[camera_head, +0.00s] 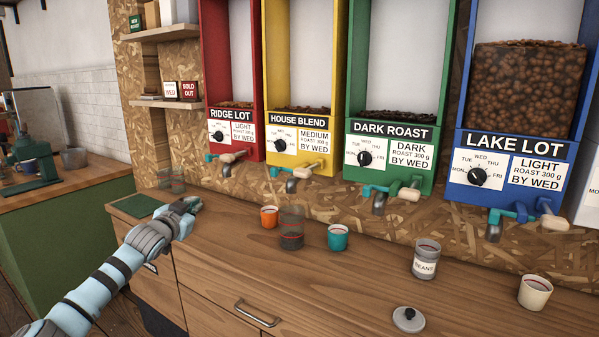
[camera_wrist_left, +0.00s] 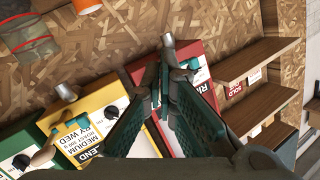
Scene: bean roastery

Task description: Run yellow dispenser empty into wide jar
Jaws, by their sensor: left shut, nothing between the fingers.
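The yellow dispenser (camera_head: 292,161), labelled HOUSE BLEND, hangs on the board with a low layer of beans (camera_head: 301,113) at its bottom. Its tap has a teal part, a wooden handle (camera_head: 306,172) and a metal spout (camera_head: 291,186). A clear glass jar (camera_head: 291,228) with red lines stands on the counter below it; I cannot tell for certain whether it is the wide jar. My left gripper (camera_head: 195,204) is shut and empty, left of that jar, above the counter. In the left wrist view its fingers (camera_wrist_left: 166,78) cover part of the red dispenser; the yellow dispenser (camera_wrist_left: 97,103) is to their left.
An orange cup (camera_head: 269,217) and a teal cup (camera_head: 338,237) flank the glass jar. A BEANS jar (camera_head: 425,259), a lid (camera_head: 408,318) and a cream cup (camera_head: 534,292) stand further right. Red (camera_head: 204,50), green (camera_head: 357,60) and blue (camera_head: 465,148) dispensers hang alongside.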

